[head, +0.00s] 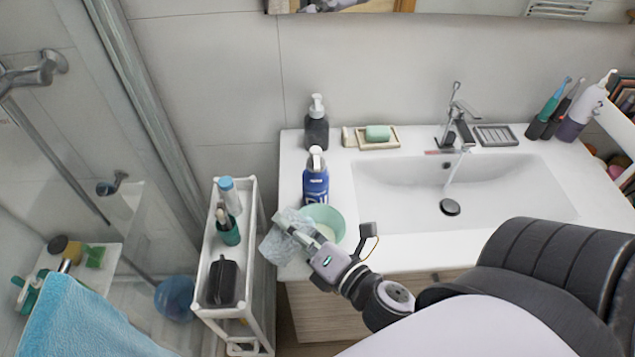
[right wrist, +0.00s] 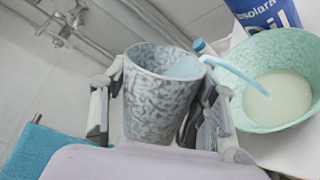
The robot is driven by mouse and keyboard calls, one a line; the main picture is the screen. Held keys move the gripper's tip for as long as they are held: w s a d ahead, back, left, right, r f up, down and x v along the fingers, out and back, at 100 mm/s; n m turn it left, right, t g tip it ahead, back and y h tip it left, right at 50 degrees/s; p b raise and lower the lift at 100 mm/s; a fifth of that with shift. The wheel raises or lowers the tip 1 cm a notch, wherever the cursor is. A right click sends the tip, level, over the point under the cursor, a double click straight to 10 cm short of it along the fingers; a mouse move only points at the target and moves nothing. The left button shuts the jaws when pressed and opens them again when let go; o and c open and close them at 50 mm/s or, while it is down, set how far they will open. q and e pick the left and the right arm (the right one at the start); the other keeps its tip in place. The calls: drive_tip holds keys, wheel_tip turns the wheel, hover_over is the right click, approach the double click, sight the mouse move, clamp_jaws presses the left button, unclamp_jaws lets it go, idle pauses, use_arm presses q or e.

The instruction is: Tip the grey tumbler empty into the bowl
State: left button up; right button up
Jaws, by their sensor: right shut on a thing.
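The grey mottled tumbler (head: 277,249) is in my right gripper (head: 290,228), just left of the bowl at the counter's front left corner. In the right wrist view the fingers of my right gripper (right wrist: 158,95) are shut around the tumbler (right wrist: 150,110), one on each side. The tumbler is tilted toward the bowl, with pale blue liquid at its lower rim. A thin pale blue stream runs from the rim into the mint green bowl (right wrist: 300,50). Pale liquid (right wrist: 275,100) lies in the bowl, which also shows in the head view (head: 337,219). My left gripper is not in view.
A blue pump bottle (head: 315,183) stands right behind the bowl, a dark pump bottle (head: 317,130) farther back. The sink (head: 400,190) is to the right with its tap running. A white cart (head: 197,285) with bottles stands left of the counter.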

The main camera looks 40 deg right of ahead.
drive_tip(key=shift+r, duration=0.1)
drive_tip(key=shift+d+f+m+b, duration=0.2)
drive_tip(key=shift+f+m+b, duration=0.35)
drive_tip(key=shift+m, duration=0.35)
idle(0.6)
drive_tip(key=shift+w+d+r+m+y+p, duration=0.15)
drive_tip(key=shift+d+r+m+p, duration=0.05)
drive_tip(key=shift+d+m+p, duration=0.25)
drive_tip(key=shift+w+d+r+m+y+p, duration=0.1)
drive_tip(key=shift+d+r+m+y+p, duration=0.05)
drive_tip(key=shift+d+m+p, duration=0.3)
idle(0.3)
drive_tip(key=shift+d+f+m, duration=0.3)
drive_tip(key=shift+f+m, duration=0.25)
drive_tip(key=shift+m, duration=0.05)
idle(0.7)
drive_tip(key=shift+w+d+r+m+p, duration=0.1)
drive_tip(key=shift+m+p, duration=0.25)
drive_tip(key=shift+m, duration=0.05)
